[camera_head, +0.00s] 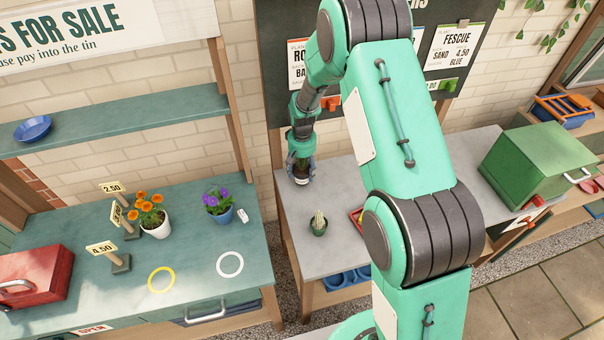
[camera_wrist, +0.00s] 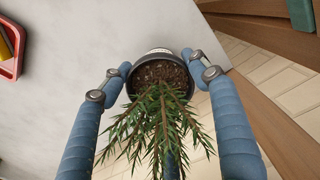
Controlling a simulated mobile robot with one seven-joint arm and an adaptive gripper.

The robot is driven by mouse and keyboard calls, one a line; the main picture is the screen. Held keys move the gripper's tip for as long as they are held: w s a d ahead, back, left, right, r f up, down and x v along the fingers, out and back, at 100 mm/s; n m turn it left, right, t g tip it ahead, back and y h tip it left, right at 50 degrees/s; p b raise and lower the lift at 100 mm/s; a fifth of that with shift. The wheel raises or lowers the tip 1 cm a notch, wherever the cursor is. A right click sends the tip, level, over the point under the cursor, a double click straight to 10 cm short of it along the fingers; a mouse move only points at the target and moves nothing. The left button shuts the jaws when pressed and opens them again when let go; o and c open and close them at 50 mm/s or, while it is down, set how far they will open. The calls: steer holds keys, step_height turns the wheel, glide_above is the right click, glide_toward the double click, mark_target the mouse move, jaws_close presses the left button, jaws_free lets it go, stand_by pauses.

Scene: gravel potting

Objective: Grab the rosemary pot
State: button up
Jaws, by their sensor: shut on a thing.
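The rosemary pot (camera_wrist: 158,73) is a grey pot of dark soil with a spiky green plant (camera_wrist: 155,125), seen from above in the wrist view. My gripper (camera_wrist: 163,70) is shut on it, with a blue finger on each side of the pot's rim. In the head view the pot (camera_head: 301,179) shows small below my gripper (camera_head: 301,165), at the left back part of the grey table (camera_head: 288,222). I cannot tell whether the pot touches the table or hangs just above it.
A red tray (camera_head: 357,217) lies partly behind my arm. A green box (camera_head: 530,160) is at right. The left bench holds orange flowers (camera_head: 150,213), purple flowers (camera_head: 219,205) and a red toolbox (camera_head: 38,280).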

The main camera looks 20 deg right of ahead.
step_height(320, 180, up, 8)
steer(key=shift+f+p, duration=0.1)
steer(key=shift+p, duration=0.25)
